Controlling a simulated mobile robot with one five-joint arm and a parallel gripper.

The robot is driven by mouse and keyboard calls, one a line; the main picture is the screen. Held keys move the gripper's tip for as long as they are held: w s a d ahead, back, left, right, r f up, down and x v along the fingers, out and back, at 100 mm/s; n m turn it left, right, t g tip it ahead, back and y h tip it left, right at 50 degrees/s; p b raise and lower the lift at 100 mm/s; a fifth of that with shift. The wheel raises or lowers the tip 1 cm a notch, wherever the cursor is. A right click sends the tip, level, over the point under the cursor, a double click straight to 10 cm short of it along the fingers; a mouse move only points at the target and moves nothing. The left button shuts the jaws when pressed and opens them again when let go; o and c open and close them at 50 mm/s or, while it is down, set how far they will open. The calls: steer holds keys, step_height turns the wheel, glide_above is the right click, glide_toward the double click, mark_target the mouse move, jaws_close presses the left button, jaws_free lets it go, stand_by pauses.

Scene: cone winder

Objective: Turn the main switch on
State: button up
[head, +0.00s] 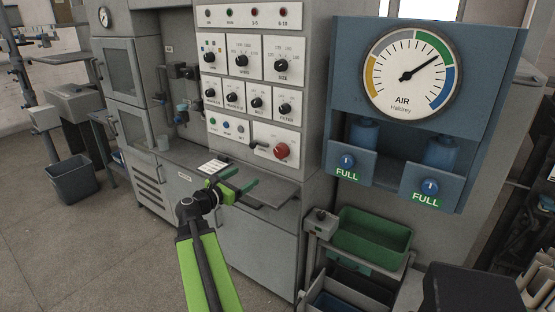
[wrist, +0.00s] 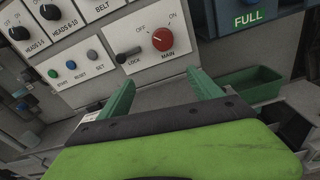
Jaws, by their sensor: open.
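The main switch (head: 281,151) is a round red knob at the lower right of the white control panel. In the wrist view, the main switch (wrist: 163,39) sits above the word MAIN, with OFF at its upper left and ON at its upper right. I cannot tell clearly which way the knob points. A black lock lever (wrist: 125,57) is just left of it, marked LOCK. My gripper (head: 250,191) is open and empty, in front of and below the panel. In the wrist view, its two green fingers (wrist: 161,82) are spread apart below the knob, not visibly touching it.
Several black dials (head: 242,60) and small buttons (head: 226,125) fill the panel around the switch. A grey ledge (head: 270,190) juts out below it. A blue air gauge box (head: 335,120) hangs at the right. A green bin (head: 372,235) stands on a cart below.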

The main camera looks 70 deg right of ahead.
mark_target(278, 153)
steer(key=shift+n+h, duration=0.4)
steer(key=shift+n, duration=0.2)
steer(key=x, duration=0.6)
steer(key=s+r+x, duration=0.1)
steer(key=x, duration=1.2)
steer(key=shift+s+r, duration=0.4)
